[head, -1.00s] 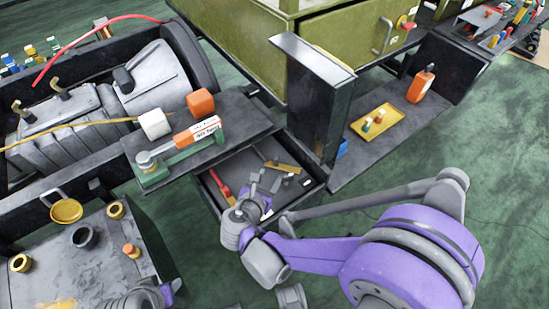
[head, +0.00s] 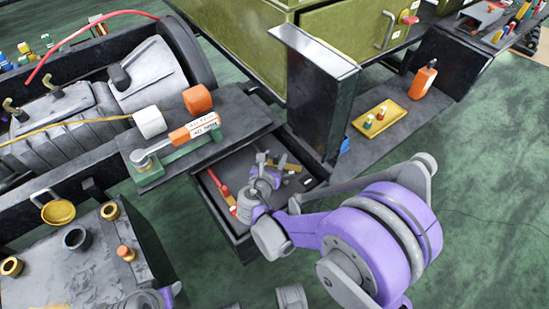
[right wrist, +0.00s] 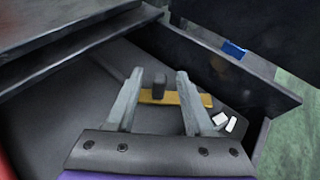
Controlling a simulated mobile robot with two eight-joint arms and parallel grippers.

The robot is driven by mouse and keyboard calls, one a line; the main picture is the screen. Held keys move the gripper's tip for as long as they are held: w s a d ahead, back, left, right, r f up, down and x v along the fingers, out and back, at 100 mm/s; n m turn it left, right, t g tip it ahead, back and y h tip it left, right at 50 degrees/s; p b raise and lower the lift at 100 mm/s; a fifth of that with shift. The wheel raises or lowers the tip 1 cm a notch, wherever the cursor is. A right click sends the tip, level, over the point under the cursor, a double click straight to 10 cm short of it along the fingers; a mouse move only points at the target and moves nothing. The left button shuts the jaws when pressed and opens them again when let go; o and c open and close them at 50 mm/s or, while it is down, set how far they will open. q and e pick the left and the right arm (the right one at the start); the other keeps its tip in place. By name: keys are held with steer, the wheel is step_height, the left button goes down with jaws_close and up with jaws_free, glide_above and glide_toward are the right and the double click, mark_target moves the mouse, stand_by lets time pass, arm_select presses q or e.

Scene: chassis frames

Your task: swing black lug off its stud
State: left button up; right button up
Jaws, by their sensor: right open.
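My right gripper (head: 263,163) is over the open drawer (head: 240,250) in the head view. In the right wrist view its two fingers (right wrist: 157,80) are apart and empty. Beyond the fingertips, a small dark upright block (right wrist: 159,86) stands by a yellow bar (right wrist: 180,98) on the drawer floor. I cannot tell for sure which part is the black lug or its stud. A small black piece (head: 119,76) sits on the grey housing at the upper left. A purple and grey part of my left arm shows at the bottom edge; its fingers do not show.
A red-handled tool (head: 226,193) lies in the drawer. A tall dark post (head: 312,100) stands behind the drawer. Green floor is clear at right.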

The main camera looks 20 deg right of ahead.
steer(key=shift+c, duration=0.3)
jaws_close()
stand_by(1.2)
